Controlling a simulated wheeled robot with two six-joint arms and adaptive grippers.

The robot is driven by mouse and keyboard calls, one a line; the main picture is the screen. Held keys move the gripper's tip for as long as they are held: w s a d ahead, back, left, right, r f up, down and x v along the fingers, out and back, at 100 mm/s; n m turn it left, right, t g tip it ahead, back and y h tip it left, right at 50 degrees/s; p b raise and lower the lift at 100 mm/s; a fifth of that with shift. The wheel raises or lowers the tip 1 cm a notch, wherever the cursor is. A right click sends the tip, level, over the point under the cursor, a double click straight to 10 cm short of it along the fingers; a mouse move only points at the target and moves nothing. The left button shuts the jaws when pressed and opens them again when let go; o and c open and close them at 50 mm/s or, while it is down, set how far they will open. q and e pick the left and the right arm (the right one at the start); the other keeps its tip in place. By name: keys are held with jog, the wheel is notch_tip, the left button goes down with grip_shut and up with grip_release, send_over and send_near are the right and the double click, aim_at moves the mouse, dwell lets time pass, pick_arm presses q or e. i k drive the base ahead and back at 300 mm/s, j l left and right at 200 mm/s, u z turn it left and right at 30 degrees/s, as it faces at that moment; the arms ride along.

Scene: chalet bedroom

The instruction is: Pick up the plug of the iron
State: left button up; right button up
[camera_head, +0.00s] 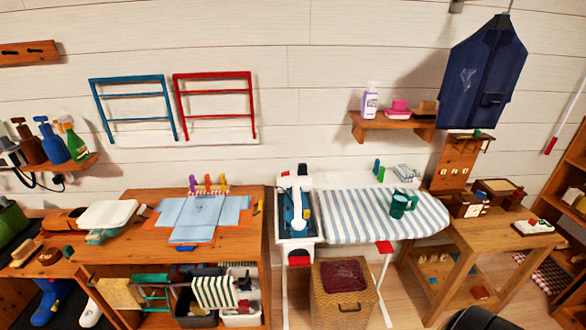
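An iron (298,208), blue and white, appears to rest in the white tray (296,238) at the left end of the striped ironing board (345,222). I cannot make out its cord or plug there. Neither of my grippers shows in the view.
A wooden table (255,245) with folded blue cloth (205,215) stands left of the board. A wooden bench (480,238) with boxes stands right. A dark garment (485,75) hangs above.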

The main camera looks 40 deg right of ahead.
aim_at(302, 170)
jog(key=z, duration=1)
